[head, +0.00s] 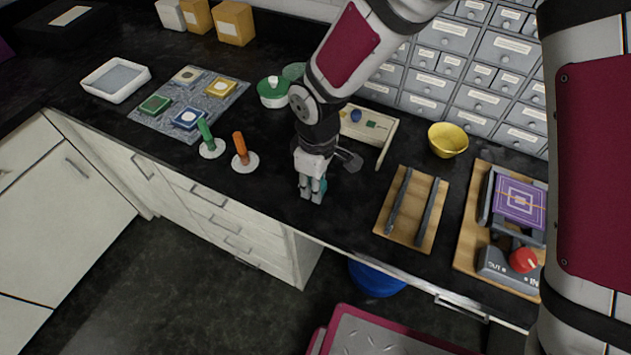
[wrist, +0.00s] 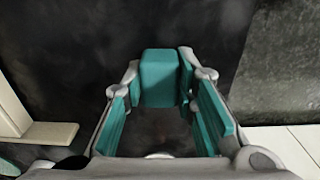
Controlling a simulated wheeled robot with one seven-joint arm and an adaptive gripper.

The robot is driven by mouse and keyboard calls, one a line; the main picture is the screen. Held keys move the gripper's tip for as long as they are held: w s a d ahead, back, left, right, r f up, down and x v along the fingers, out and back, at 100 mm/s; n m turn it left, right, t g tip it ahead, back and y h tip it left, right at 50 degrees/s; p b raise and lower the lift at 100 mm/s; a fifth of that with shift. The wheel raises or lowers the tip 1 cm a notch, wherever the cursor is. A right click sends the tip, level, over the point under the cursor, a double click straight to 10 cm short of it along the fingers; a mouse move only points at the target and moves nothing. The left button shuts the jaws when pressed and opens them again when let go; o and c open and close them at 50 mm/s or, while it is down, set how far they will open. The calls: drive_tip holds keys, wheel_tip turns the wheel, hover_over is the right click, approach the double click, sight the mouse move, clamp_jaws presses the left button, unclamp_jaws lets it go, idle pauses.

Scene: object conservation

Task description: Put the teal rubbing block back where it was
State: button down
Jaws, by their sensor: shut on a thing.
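The teal rubbing block (wrist: 158,78) sits between the fingertips of my gripper (wrist: 160,85) in the wrist view. My gripper (head: 311,192) is shut on it, low over the dark counter near its front edge. In the head view only a small teal part of the block (head: 323,186) shows beside the fingers. I cannot tell whether the block touches the counter. Long teal pads line the inner sides of the fingers.
An orange-handled tool (head: 240,148) and a green-handled tool (head: 206,136) stand left. A grey mat (head: 172,130) holds coloured blocks. Behind is a cream tray (head: 384,148). To the right are a wooden board with dark rails (head: 411,218), a yellow bowl (head: 447,140) and a press board (head: 468,232).

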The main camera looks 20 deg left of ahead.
drive_tip(key=shift+f, duration=0.15)
drive_tip(key=shift+f, duration=0.3)
drive_tip(key=shift+s+d+f+b, duration=0.1)
drive_tip(key=shift+f+b, duration=0.15)
drive_tip(key=shift+b, duration=0.1)
drive_tip(key=c, duration=1.6)
unclamp_jaws()
drive_tip(key=shift+f, duration=0.1)
drive_tip(key=o, duration=0.3)
drive_tip(key=shift+f, duration=0.1)
wheel_tip(320, 180, up, 14)
drive_tip(key=shift+f, duration=0.2)
